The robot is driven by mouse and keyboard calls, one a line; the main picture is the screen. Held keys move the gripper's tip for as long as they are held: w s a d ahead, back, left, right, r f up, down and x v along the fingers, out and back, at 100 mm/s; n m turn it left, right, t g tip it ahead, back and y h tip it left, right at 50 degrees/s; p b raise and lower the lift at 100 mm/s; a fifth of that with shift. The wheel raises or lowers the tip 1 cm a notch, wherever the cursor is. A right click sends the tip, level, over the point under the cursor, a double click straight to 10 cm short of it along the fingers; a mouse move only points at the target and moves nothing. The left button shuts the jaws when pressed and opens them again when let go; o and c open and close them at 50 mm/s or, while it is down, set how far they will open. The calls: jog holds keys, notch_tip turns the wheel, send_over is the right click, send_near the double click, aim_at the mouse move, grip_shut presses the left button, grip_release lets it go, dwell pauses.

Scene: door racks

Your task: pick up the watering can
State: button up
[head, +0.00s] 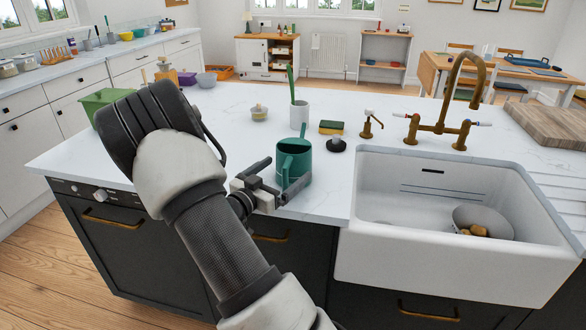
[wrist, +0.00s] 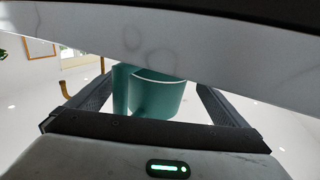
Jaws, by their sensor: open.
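The teal watering can (head: 296,163) stands upright near the front edge of the white countertop, left of the sink. Its handle side faces my gripper (head: 281,174). My gripper is open, with one finger left of the can and the other at its lower right in the head view. In the wrist view the watering can (wrist: 158,97) shows between the two fingers of my gripper (wrist: 155,86). I cannot tell whether either finger touches it.
A dark stopper (head: 337,145), a sponge (head: 331,127) and a white crock (head: 299,115) with a green utensil stand behind the can. The white sink (head: 440,262) with a brass tap (head: 440,128) lies to the right. The countertop's front edge (head: 322,217) is close by.

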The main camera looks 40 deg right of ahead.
jog(key=x, duration=0.4)
jog(key=shift+s, duration=0.2)
jog(key=c, duration=1.7)
jog(key=shift+o, duration=0.2)
jog(key=shift+r, duration=0.15)
